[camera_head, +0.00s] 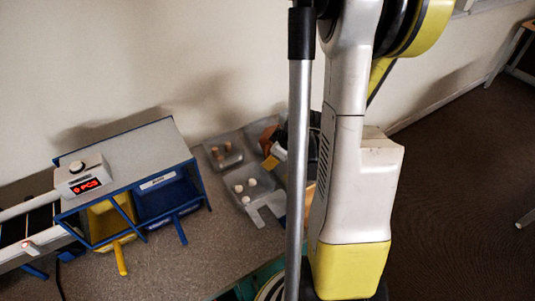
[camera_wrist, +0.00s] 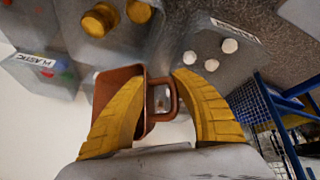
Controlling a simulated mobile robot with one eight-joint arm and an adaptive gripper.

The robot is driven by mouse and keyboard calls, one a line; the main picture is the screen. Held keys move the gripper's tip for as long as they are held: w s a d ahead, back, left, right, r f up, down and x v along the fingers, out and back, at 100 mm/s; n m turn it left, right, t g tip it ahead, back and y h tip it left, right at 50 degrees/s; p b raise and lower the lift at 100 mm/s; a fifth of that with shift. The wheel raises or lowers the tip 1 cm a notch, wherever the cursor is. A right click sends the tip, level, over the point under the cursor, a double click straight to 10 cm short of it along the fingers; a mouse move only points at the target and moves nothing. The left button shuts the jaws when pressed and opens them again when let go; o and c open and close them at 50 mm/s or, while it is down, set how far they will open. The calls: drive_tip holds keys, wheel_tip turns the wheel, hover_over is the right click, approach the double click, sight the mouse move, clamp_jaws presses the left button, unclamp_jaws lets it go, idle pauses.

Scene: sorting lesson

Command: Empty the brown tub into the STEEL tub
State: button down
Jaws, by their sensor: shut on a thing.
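The brown tub (camera_wrist: 120,78) is between my yellow fingers in the wrist view, with its looped handle towards the right finger. My gripper (camera_wrist: 157,80) is shut on it. The tub looks tilted; I cannot tell what is left inside. In the head view the brown tub (camera_head: 267,135) shows over the back grey bins, and my gripper (camera_head: 271,160) is partly hidden by my arm. One grey bin holds white pieces (camera_wrist: 212,64) and another holds orange-brown pieces (camera_wrist: 100,20). The label by the white pieces is unreadable, so I cannot tell which bin is STEEL.
A bin labelled PLASTIC (camera_wrist: 40,72) with red, green and blue pieces is at the left in the wrist view. A blue-framed rack (camera_head: 140,150) with yellow and blue trays stands left of the bins. A counter reading PCS (camera_head: 85,186) sits on it. The wall is close behind.

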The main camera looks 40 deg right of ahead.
sight(266, 149)
drive_tip(key=r+g+p, duration=0.1)
drive_tip(key=g+h+p, duration=0.1)
drive_tip(key=g+p, duration=0.1)
drive_tip(key=w+r+g+h+p, duration=0.1)
drive_tip(key=shift+w+a+r+n+p, duration=0.1)
drive_tip(key=shift+a+r+n+p, duration=0.2)
drive_tip(key=shift+r+p, duration=0.1)
drive_tip(key=shift+w+g+h, duration=0.15)
drive_tip(key=shift+g+h, duration=0.25)
drive_tip(key=shift+g, duration=0.7)
drive_tip(key=shift+f+g+h+b, duration=0.25)
drive_tip(key=shift+g+h+b, duration=0.25)
drive_tip(key=shift+g+b, duration=0.4)
drive_tip(key=shift+n+g+h+b, duration=0.3)
drive_tip(key=shift+g+b, duration=0.35)
drive_tip(key=shift+g, duration=0.15)
drive_tip(key=g+b, duration=0.1)
drive_tip(key=r+g+h+b, duration=0.1)
drive_tip(key=shift+s+d+g, duration=0.15)
drive_tip(key=shift+s+g, duration=0.15)
drive_tip(key=shift+g, duration=0.1)
drive_tip(key=shift+r, duration=0.2)
drive_tip(key=shift+s, duration=0.1)
